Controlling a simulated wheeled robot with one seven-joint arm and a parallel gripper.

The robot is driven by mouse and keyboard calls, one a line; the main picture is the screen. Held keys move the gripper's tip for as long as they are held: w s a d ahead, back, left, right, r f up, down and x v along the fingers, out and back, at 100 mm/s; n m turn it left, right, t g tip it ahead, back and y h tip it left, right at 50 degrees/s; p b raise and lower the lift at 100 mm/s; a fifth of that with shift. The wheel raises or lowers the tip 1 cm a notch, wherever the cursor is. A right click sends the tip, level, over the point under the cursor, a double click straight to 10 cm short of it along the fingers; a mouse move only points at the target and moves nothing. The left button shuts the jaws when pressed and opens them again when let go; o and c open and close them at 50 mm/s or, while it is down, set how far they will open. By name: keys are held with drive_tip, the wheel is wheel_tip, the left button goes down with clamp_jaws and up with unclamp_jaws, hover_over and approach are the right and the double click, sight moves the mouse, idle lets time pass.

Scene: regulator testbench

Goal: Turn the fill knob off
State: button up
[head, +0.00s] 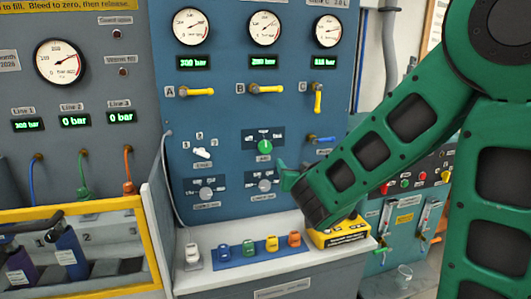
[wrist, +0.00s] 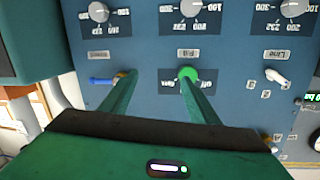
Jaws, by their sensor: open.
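The fill knob (head: 264,147) is a round green knob on a dark plate in the middle of the blue panel. It also shows in the wrist view (wrist: 188,74), which sees the panel upside down, with the "Fill" label beside it. Its exact setting is too small to read. My gripper (head: 288,178) is below and right of the knob in the head view. In the wrist view my gripper (wrist: 158,80) is open and empty. One fingertip overlaps the knob's edge and the other lies near the blue lever; I cannot tell whether either touches.
A white selector knob (head: 202,153) sits left of the fill knob, with grey knobs (head: 265,185) below. A blue lever (head: 322,139) is to the right, yellow levers (head: 197,92) above. Small colored items (head: 272,243) and a yellow device (head: 340,232) stand on the shelf below.

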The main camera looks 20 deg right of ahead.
sight(266, 148)
drive_tip(key=w+a+r+n+t+y, duration=0.1)
drive_tip(key=a+y, duration=0.1)
drive_tip(key=a, duration=0.3)
drive_tip(key=w, duration=1)
drive_tip(key=shift+w+d+r, duration=0.1)
drive_tip(key=shift+w+r, duration=0.15)
drive_tip(key=c, duration=1)
